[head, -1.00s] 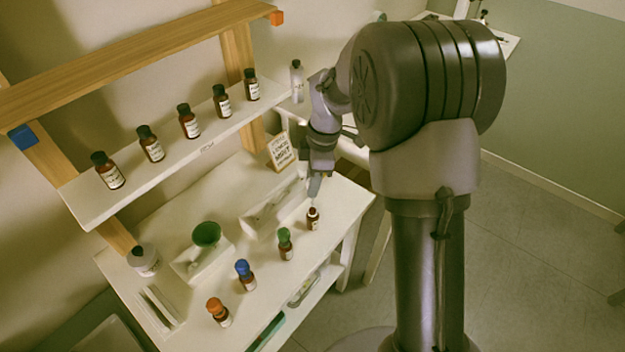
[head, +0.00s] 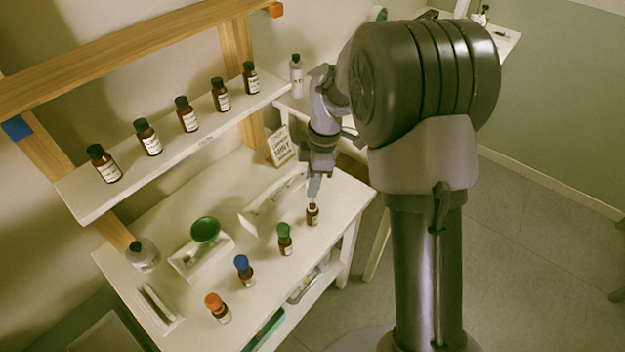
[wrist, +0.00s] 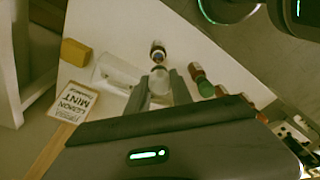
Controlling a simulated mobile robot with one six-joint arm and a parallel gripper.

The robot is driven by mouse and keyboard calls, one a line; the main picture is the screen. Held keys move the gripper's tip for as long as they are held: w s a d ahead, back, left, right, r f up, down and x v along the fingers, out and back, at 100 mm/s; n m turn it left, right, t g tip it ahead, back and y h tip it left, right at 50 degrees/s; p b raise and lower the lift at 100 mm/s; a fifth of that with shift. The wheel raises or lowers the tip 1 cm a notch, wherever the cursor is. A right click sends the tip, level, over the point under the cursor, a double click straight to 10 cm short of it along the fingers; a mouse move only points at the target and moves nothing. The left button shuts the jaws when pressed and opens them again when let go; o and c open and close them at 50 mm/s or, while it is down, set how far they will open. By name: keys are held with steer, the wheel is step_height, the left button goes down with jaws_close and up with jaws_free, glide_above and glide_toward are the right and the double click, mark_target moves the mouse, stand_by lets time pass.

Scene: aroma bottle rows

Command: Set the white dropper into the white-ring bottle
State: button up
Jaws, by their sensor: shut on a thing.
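My gripper (head: 314,188) points down right above the white-ring bottle (head: 312,216), a small brown bottle at the right end of the table's front row. In the wrist view the two fingers (wrist: 160,92) are closed on the white dropper (wrist: 159,82), whose pale, translucent bulb shows between them. The white-ring bottle (wrist: 157,50) shows just beyond the dropper, in line with it. The dropper's lower end is hidden, so I cannot tell whether it is inside the bottle neck.
Bottles with green (head: 284,232), blue (head: 242,264) and orange (head: 213,301) tops stand in a row to the left. Several dark-capped bottles stand on the raised shelf (head: 90,207).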

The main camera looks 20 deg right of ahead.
mark_target(312, 205)
steer(key=shift+f+b, duration=0.85)
steer(key=shift+f, duration=0.55)
steer(key=shift+f, duration=0.1)
steer(key=shift+f+b, duration=1)
steer(key=shift+f, duration=0.35)
steer(key=o, duration=0.8)
steer(key=shift+c, duration=0.2)
steer(key=shift+r, duration=0.1)
